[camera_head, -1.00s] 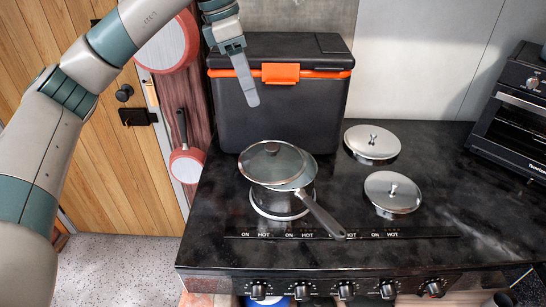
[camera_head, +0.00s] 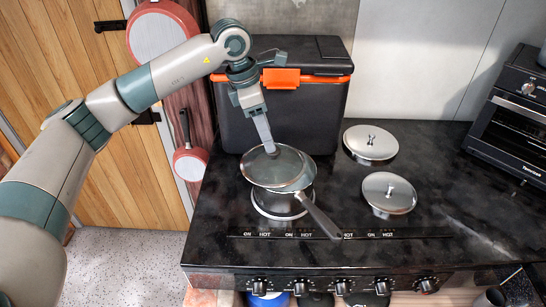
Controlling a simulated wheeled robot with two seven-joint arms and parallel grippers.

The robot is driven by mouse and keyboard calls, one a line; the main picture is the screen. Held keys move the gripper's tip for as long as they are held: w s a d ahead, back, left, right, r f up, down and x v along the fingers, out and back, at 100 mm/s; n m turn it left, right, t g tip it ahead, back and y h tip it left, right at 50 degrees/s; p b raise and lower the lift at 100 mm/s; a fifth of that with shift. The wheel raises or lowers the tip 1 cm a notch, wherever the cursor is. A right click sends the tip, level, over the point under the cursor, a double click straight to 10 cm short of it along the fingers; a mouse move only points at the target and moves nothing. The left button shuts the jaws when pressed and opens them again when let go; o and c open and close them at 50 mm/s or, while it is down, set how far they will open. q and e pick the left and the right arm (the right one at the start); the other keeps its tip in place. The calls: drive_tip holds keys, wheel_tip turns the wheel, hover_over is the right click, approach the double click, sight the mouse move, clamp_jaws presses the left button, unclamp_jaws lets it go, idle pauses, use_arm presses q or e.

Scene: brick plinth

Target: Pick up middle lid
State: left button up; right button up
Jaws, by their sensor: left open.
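The pan's handle points to the lower right. Two metal lids lie on the stovetop to the right: one farther back (camera_head: 370,142) and one nearer (camera_head: 389,193), each with a small knob. My left gripper (camera_head: 271,151) points down over the glass lid, its fingertips at the lid's knob in the picture. It is open, seen side-on. I cannot tell whether it touches the knob. My right gripper is not in view.
A black cooler box (camera_head: 315,115) with an orange latch stands behind the pan. A black oven (camera_head: 513,130) stands at the right. Control knobs line the stovetop's front edge. The stovetop (camera_head: 430,215) is clear to the right of the lids.

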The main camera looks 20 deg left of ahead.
sight(273, 158)
use_arm(q)
drive_tip(key=shift+d+f, duration=0.1)
drive_tip(key=shift+f, duration=0.2)
drive_tip(key=shift+w+f+p, duration=0.2)
drive_tip(key=shift+f+p, duration=0.2)
drive_tip(key=shift+p, duration=0.3)
drive_tip(key=p+x, duration=0.2)
drive_tip(key=x, duration=0.1)
drive_tip(key=shift+w+f, duration=0.2)
drive_tip(key=shift+f, duration=0.45)
drive_tip(key=shift+c, duration=0.6)
drive_tip(key=shift+w, duration=0.1)
clamp_jaws()
